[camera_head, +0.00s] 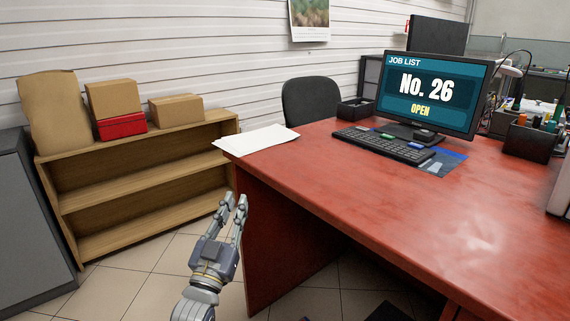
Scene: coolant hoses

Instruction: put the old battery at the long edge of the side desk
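My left gripper (235,198) is in the lower middle, just left of the red desk's near left corner. Its two fingers point up and away with a gap between them, and nothing shows in the gap. My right gripper is not in view. No battery can be made out. The only desk that shows clearly is a large red-topped desk (400,215); I cannot tell whether it is the side desk. Its long front edge runs from the papers down to the lower right, and the top near that edge is bare.
White papers (256,139) lie on the desk's left corner. A keyboard (384,145), monitor (430,92) and black organizer (530,141) stand farther back. A wooden shelf (135,180) with boxes stands left. A black chair (310,102) is behind. Tiled floor lies between shelf and desk.

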